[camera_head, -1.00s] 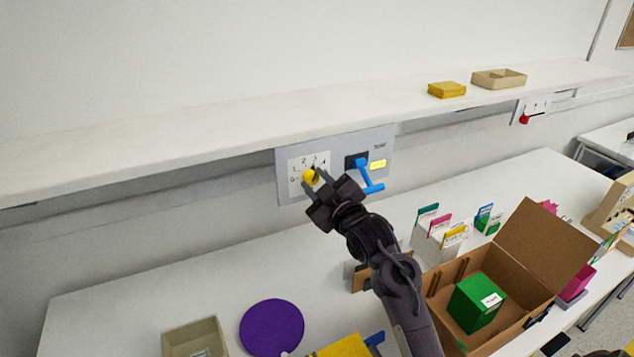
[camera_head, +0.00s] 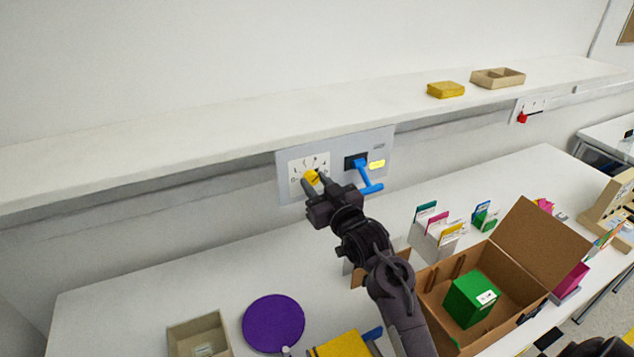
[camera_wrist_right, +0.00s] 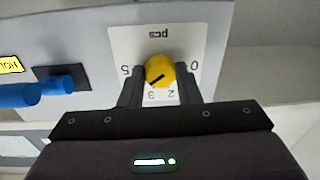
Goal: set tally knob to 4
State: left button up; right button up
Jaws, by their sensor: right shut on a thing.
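The yellow tally knob (camera_head: 311,177) sits on a white dial plate with printed numbers, on the grey wall panel (camera_head: 285,188) under the shelf. In the right wrist view the knob (camera_wrist_right: 160,67) appears upside down, with 5 at left, 0 at right, and 3 and 2 below. Its black pointer line slants down-left, between 3 and 5; the 4 is hidden by a finger. My right gripper (camera_head: 317,183) is shut on the knob, one finger on each side, and also shows in the wrist view (camera_wrist_right: 160,82). My left gripper is not in view.
A blue lever (camera_head: 367,177) stands out from the panel just right of the dial. The shelf (camera_head: 230,122) runs above. On the table are a purple disc (camera_head: 273,323), a beige tray (camera_head: 180,334), and an open cardboard box (camera_head: 545,250) with a green box (camera_head: 470,298).

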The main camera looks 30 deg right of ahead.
dwell(0.4)
jog(key=o, duration=1)
jog(key=shift+s, duration=0.1)
jog(key=shift+s+f, duration=0.15)
jog(key=shift+s, duration=0.15)
jog(key=s+b, duration=0.2)
jog(key=s, duration=0.5)
jog(key=shift+b, duration=0.4)
